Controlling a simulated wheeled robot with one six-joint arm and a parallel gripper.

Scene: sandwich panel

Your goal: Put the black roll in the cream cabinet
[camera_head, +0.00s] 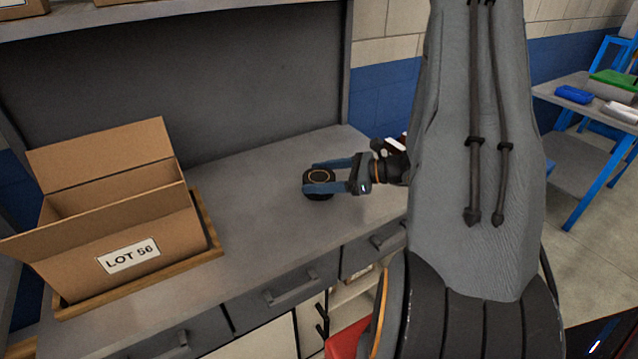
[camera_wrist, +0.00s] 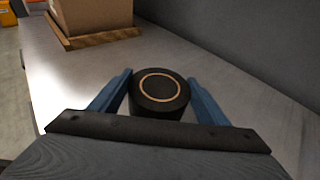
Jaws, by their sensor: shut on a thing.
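The black roll (camera_head: 320,180) is a short cylinder with a tan ring on top, standing upright at the grey workbench's right part. My gripper (camera_head: 318,180) has its two blue fingers on either side of it, shut on it. In the wrist view the roll (camera_wrist: 160,92) sits between the fingers of my gripper (camera_wrist: 160,100). Whether it touches the bench or is just above it, I cannot tell. Below the bench top, a cream cabinet front (camera_head: 262,338) shows partly at the bottom edge of the head view, and my arm hides what lies to its right.
An open cardboard box (camera_head: 150,235) marked LOT 56 stands on a wooden tray (camera_head: 212,235) at the bench's left. Grey drawers (camera_head: 290,287) line the bench front. An open shelf space (camera_head: 350,290) shows under them. A blue-framed table (camera_head: 575,95) stands far right. The bench middle is clear.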

